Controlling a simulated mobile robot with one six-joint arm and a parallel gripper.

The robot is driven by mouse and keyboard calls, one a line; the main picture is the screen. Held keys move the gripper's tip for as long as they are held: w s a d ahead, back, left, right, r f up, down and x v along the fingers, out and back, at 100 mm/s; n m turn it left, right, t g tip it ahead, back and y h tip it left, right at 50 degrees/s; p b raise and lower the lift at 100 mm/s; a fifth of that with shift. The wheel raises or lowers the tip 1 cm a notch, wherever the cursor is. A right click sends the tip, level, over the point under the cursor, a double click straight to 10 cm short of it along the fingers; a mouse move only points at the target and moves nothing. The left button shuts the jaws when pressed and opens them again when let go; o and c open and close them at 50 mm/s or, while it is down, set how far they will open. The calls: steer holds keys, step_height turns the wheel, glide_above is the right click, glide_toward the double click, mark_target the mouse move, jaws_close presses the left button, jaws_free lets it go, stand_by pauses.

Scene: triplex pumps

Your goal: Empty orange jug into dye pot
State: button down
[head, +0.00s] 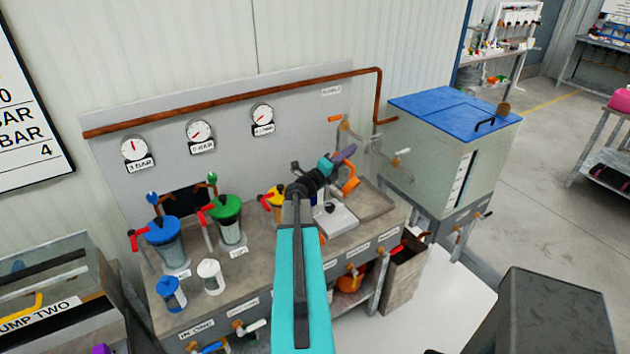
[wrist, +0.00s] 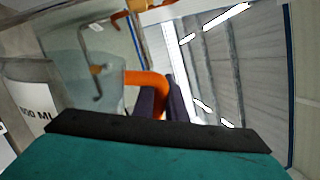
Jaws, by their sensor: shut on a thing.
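My gripper (head: 345,154), with purple fingers, is above the right part of the bench. It is shut on the orange handle of the orange jug (head: 350,180), which hangs just below the fingers. In the wrist view the orange handle (wrist: 148,78) passes between the purple fingers (wrist: 160,102). The jug's tilt and contents cannot be made out. Pots with blue (head: 163,232), green (head: 226,208) and yellow (head: 277,197) lids stand along the bench. I cannot tell which one is the dye pot; the yellow-lidded one is partly hidden behind my arm.
A white stand (head: 336,219) sits below my gripper. Small blue-and-white (head: 172,294) and white (head: 211,276) containers stand at the bench front. A copper pipe (head: 240,97) and gauges line the back panel. A blue-lidded tank (head: 452,150) stands to the right.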

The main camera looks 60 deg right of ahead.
steer(key=shift+s+f+b, duration=0.1)
steer(key=shift+f+b, duration=0.1)
steer(key=shift+b, duration=0.1)
steer(key=s+f+m+b, duration=0.1)
steer(key=b, duration=0.2)
steer(key=s+f+m+b, duration=0.1)
steer(key=m+b, duration=0.1)
steer(key=b, duration=0.1)
steer(key=shift+s+a+f+g+y, duration=0.1)
steer(key=shift+a+g+y, duration=0.2)
steer(key=shift+g, duration=0.1)
steer(key=s+f+m+b, duration=0.1)
steer(key=b, duration=0.1)
steer(key=f+m+b, duration=0.1)
steer(key=b, duration=0.2)
steer(key=shift+s+a+f+m+b, duration=0.15)
steer(key=shift+s+a+m+b, duration=0.15)
steer(key=shift+s, duration=0.1)
steer(key=shift+s+a+f+m+y+b, duration=0.1)
steer(key=shift+s+f+m+y+b, duration=0.2)
steer(key=shift+s+m+b, duration=0.65)
steer(key=s+a+f+m+y+b, duration=0.1)
steer(key=s+f+m+b, duration=0.2)
steer(key=s+m+b, duration=0.3)
steer(key=shift+a+f+m+y+b, duration=0.35)
steer(key=shift+m+b, duration=0.4)
steer(key=shift+b, duration=1.3)
steer(key=shift+r, duration=0.1)
steer(key=shift+s, duration=0.1)
